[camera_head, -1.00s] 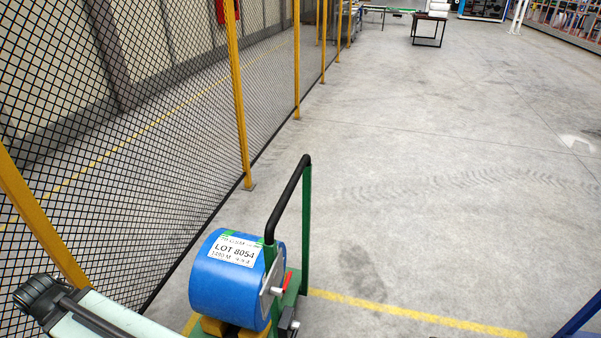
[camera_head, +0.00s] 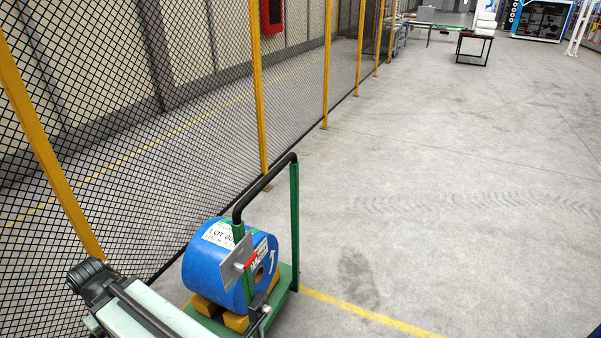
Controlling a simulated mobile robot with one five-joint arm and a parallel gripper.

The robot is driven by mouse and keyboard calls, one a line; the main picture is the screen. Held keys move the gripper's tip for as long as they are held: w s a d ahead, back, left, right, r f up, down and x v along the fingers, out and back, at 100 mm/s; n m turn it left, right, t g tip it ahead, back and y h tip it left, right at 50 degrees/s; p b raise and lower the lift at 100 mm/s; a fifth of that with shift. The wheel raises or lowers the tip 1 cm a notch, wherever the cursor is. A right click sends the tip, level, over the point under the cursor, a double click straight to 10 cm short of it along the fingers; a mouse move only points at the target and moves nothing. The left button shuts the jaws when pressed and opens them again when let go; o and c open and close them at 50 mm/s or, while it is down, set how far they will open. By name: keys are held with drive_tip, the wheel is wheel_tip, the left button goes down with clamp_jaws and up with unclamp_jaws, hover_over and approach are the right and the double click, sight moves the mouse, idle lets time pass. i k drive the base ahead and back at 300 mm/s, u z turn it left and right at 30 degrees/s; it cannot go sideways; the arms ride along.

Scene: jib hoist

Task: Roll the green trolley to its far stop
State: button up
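A green cart (camera_head: 295,225) with an upright black handle stands on the floor at the lower centre, beside the mesh fence. It is the only green trolley-like thing in view, and I cannot tell whether it is the task's trolley. It bears a blue roll (camera_head: 208,270) with a white "LOT" label, resting on yellow blocks (camera_head: 236,323). No hoist beam or end stop shows. A pale link with a dark joint at the lower left appears to be part of my arm.
A mesh fence (camera_head: 190,150) with yellow posts (camera_head: 260,100) runs along the left. A yellow line (camera_head: 370,314) crosses the floor right of the cart. A dark table (camera_head: 475,47) stands far back. The grey floor at centre and right is clear.

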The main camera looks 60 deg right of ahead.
sight(289, 280)
drive_tip(key=u, duration=0.15)
drive_tip(key=i, duration=0.85)
drive_tip(key=z, duration=0.05)
